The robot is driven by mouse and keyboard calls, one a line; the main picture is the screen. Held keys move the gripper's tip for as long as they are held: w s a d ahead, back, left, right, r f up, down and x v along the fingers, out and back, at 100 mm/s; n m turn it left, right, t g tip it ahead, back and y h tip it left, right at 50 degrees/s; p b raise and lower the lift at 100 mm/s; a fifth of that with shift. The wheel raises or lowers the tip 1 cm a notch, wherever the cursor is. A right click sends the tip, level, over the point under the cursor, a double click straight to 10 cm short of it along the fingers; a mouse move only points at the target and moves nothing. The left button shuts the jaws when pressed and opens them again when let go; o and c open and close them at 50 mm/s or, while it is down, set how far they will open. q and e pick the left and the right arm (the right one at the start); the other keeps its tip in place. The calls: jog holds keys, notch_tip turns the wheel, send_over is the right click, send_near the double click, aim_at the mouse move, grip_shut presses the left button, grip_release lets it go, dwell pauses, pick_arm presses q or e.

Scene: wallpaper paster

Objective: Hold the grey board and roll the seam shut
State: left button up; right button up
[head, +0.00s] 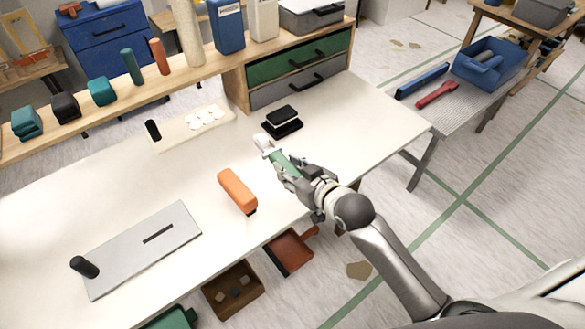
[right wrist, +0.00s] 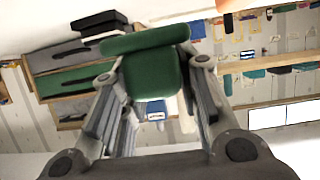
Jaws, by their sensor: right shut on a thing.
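The grey board (head: 125,262) lies flat on the white table at the left of the head view. It has a black upright knob (head: 84,267) at its near-left corner and a short dark strip (head: 158,234), perhaps the seam, in its right half. My right gripper (head: 284,168) is shut on the green handle of a roller (head: 279,158) with a white head (head: 264,142), to the right of the board and apart from it. In the right wrist view, the green handle (right wrist: 152,75) sits between the fingers. My left gripper is out of view.
An orange block (head: 237,189) lies between the board and my right gripper. A cream board with white discs (head: 205,118) and a black stacked block (head: 282,121) lie farther back. A wooden shelf (head: 95,110) with drawers runs along the back. The table's front-left area is clear.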

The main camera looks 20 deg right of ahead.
jog(key=s+a+r, duration=0.3)
jog(key=s, duration=0.4)
jog(key=shift+s+a, duration=0.15)
jog(key=shift+a, duration=0.1)
jog(key=shift+r, duration=0.1)
